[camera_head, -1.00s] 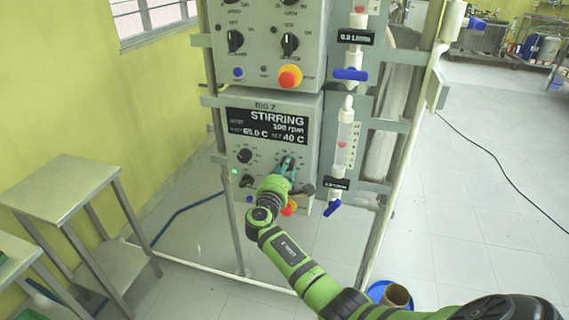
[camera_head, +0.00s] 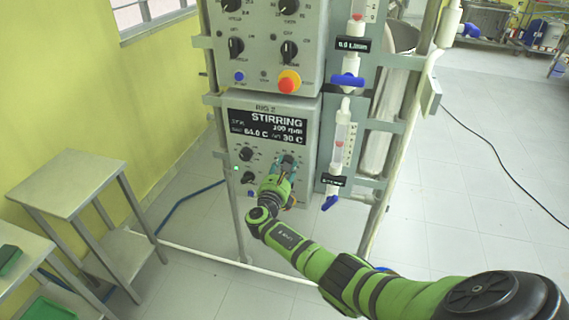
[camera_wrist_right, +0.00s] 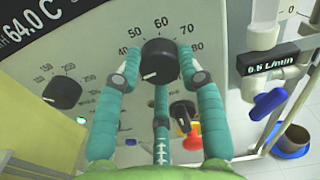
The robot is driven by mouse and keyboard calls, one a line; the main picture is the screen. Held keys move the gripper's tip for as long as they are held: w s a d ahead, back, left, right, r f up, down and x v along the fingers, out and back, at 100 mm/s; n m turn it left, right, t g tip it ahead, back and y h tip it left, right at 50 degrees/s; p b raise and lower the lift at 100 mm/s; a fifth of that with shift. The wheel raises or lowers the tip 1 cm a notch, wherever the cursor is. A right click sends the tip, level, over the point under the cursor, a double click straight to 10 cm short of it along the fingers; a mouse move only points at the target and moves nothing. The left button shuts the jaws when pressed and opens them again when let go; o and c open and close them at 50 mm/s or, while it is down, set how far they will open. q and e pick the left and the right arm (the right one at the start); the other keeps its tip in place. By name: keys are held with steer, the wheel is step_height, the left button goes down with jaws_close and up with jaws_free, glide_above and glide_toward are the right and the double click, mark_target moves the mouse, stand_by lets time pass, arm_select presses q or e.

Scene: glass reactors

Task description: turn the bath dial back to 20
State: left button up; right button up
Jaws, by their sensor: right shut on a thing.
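The bath dial (camera_wrist_right: 158,60) is a black knob with a white pointer line, on the grey RIG 2 panel (camera_head: 308,118). In the right wrist view its scale shows 40 to 80 along the top, and the pointer aims down and left. My right gripper (camera_wrist_right: 160,68) is shut on the knob, one teal finger on each side; it also shows in the head view (camera_head: 286,162), where it mostly hides the dial. The dark display (camera_head: 267,125) reads STIRRING, about 64.0 C, and what looks like SET 30 C. My left gripper is not in view.
A smaller knob (camera_wrist_right: 62,93) sits left of the dial. A red button (camera_wrist_right: 192,143) and another black knob are below it.

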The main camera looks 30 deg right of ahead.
steer(key=shift+w+d+r+n+p, duration=0.15)
steer(key=shift+n+p, duration=0.3)
steer(key=shift+n, duration=0.8)
steer(key=shift+a+r+n+p, duration=0.15)
steer(key=shift+n+p, duration=0.35)
steer(key=shift+n, duration=0.8)
steer(key=shift+w+d+r+n+p, duration=0.15)
steer(key=shift+n+p, duration=0.3)
steer(key=shift+n, duration=0.8)
steer(key=shift+s, duration=0.1)
steer(key=o, duration=1.2)
steer(key=shift+c, duration=0.2)
steer(key=shift+f, duration=0.25)
